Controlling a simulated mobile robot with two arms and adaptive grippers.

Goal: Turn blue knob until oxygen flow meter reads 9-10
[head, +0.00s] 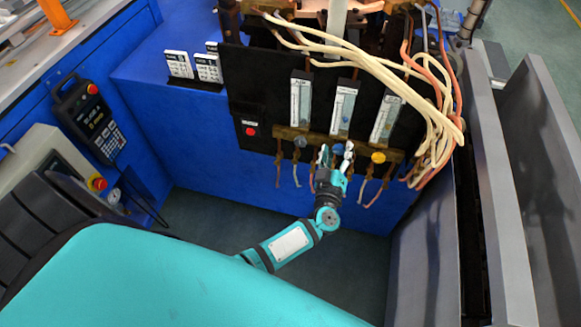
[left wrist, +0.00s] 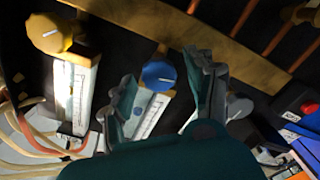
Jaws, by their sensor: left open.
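The blue knob (head: 338,148) sits below the middle flow meter (head: 342,107) on the brass bar of the black panel. My left gripper (head: 336,157) is at this knob, coming from below. In the left wrist view the blue knob (left wrist: 159,75) shows between the two spread fingers of my left gripper (left wrist: 162,88), with a gap on both sides. The gripper is open and holds nothing. A white mark shows on the knob's face. The middle meter's scale is too small to read. My right gripper is not in view.
A yellow knob (head: 378,157) is right of the blue knob, and a grey knob (head: 300,141) is left of it. Pale and orange hoses (head: 430,110) hang at the panel's right. A red button (head: 250,131) is at the left. Thin tubes hang below the bar.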

